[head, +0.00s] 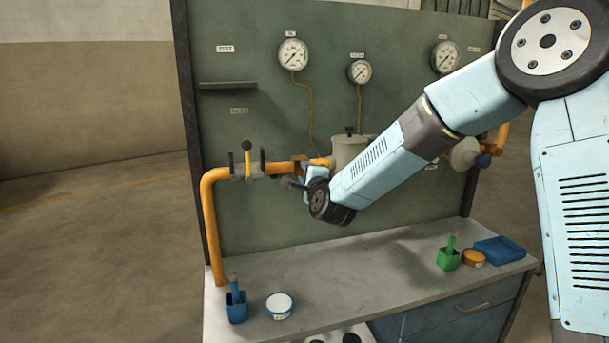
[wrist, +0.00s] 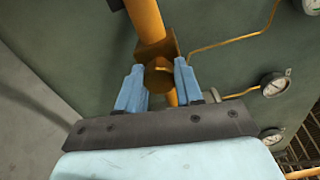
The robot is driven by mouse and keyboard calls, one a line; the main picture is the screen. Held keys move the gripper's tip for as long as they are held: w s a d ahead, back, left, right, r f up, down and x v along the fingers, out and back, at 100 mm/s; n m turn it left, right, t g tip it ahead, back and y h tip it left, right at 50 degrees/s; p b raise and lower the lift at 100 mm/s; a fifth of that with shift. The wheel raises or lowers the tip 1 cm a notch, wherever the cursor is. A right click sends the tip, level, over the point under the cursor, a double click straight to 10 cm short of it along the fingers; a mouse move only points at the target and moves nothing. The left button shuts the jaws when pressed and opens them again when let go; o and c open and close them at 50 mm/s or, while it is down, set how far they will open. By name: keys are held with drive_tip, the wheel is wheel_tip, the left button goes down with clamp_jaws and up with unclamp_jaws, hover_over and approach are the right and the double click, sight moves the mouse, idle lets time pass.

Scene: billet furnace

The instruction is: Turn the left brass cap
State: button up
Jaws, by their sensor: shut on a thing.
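The left brass cap (wrist: 158,80) shows in the wrist view, between the two blue fingers of my gripper (wrist: 159,72). It sits at a square brown fitting (wrist: 155,50) on the orange pipe. My gripper is shut on the cap, with one finger on each side. In the head view my gripper (head: 300,185) reaches the pipe left of the grey filter housing (head: 350,152). The cap itself cannot be made out there, as my fingers and wrist cover that spot.
Gauges (head: 293,54) hang on the green panel. On the bench below stand a blue holder (head: 237,307), a round tin (head: 279,306), a green holder (head: 448,259) and a blue tray (head: 500,250).

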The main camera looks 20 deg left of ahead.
drive_tip(key=o, duration=0.8)
drive_tip(key=shift+d+f, duration=0.1)
drive_tip(key=shift+f, duration=0.25)
drive_tip(key=shift+o, duration=1.2)
drive_tip(key=shift+r, duration=0.2)
drive_tip(key=v, duration=1.3)
drive_tip(key=shift+s, duration=0.35)
drive_tip(key=shift+d, duration=0.1)
